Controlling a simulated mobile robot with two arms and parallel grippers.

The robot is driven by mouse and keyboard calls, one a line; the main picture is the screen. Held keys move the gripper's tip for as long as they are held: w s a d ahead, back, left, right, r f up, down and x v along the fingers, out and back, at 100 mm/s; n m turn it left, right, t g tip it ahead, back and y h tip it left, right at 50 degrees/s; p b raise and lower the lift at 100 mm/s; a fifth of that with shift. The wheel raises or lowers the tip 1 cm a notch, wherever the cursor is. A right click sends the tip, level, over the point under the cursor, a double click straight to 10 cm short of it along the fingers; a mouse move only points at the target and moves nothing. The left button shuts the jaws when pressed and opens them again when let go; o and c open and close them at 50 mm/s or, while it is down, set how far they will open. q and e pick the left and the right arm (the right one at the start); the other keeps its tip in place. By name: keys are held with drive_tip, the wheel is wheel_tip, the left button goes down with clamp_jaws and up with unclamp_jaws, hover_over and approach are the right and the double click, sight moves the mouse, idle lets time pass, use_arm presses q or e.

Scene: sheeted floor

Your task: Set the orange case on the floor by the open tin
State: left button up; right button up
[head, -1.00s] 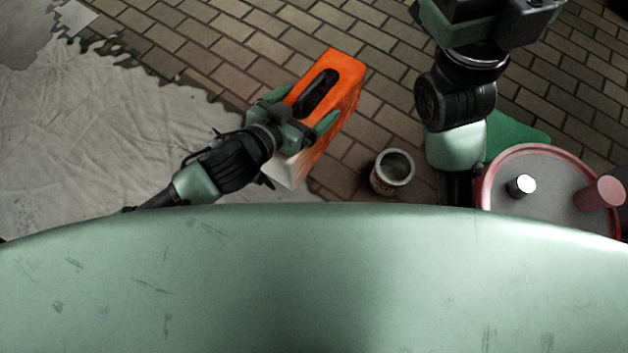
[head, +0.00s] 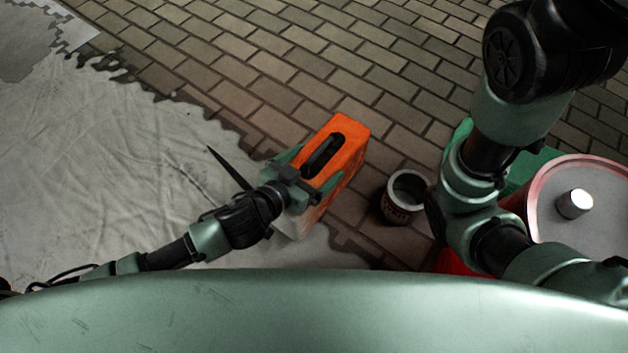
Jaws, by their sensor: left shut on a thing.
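The orange case (head: 347,133) has a black handle on its top and a pale lower end. My left gripper (head: 298,178) is shut on it, with its green fingers on either side of the case. The open tin (head: 408,190) stands upright on the brick floor, just right of the case with a small gap between them. I cannot tell whether the bottom of the case touches the floor. My right arm comes down at the right, past the tin; its gripper is not clearly visible.
A pale sheet (head: 110,190) with a ragged edge covers the floor at the left. A round red-rimmed drum (head: 534,209) with a small white-topped cylinder (head: 574,204) on it stands at the right. A green object (head: 524,169) lies behind my right arm. Bare bricks are free behind the case.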

use_arm(q)
drive_tip(key=shift+f+b, duration=1.6)
drive_tip(key=shift+f, duration=0.7)
